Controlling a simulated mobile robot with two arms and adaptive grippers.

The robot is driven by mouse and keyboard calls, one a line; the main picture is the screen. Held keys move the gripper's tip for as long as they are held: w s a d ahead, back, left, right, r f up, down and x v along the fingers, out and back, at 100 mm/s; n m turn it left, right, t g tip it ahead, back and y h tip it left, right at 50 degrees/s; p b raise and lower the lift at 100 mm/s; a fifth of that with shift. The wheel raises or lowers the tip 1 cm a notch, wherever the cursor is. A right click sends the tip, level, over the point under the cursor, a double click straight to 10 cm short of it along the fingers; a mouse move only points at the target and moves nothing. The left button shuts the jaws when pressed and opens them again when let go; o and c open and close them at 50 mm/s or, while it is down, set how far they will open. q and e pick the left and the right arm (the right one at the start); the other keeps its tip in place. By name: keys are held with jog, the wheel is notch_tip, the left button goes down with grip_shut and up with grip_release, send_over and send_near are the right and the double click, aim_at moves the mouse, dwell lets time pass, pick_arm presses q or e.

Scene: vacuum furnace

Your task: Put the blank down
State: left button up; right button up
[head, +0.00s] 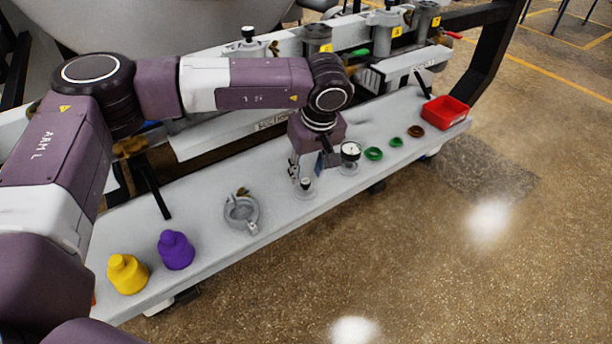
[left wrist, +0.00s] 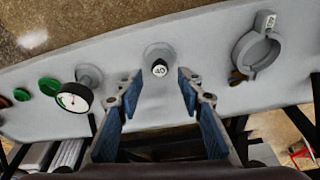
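A grey blank (head: 306,190) with a dark knob stands upright on the white bench (head: 205,260). In the left wrist view the blank (left wrist: 158,52) has a round grey base and a black knob end marked 40. My left gripper (head: 301,171) is over the bench right at the blank. Its two fingers (left wrist: 158,79) are spread wide, with a clear gap on each side of the knob. Nothing is held between them. My right gripper is not in either view.
A dial gauge (head: 350,152) stands close on the right of the blank. Green rings (head: 373,153), a brown ring (head: 416,131) and a red bin (head: 445,111) lie farther right. A grey clamp (head: 241,213), purple piece (head: 175,250) and yellow piece (head: 127,274) are on the left.

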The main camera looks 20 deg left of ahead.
pick_arm(q)
jog(key=v, duration=0.8)
jog(key=shift+r+p, duration=0.2)
jog(key=shift+p, duration=0.1)
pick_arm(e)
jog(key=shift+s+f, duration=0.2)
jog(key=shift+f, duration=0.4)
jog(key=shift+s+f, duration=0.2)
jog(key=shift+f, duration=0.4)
pick_arm(q)
jog(key=shift+s, duration=0.1)
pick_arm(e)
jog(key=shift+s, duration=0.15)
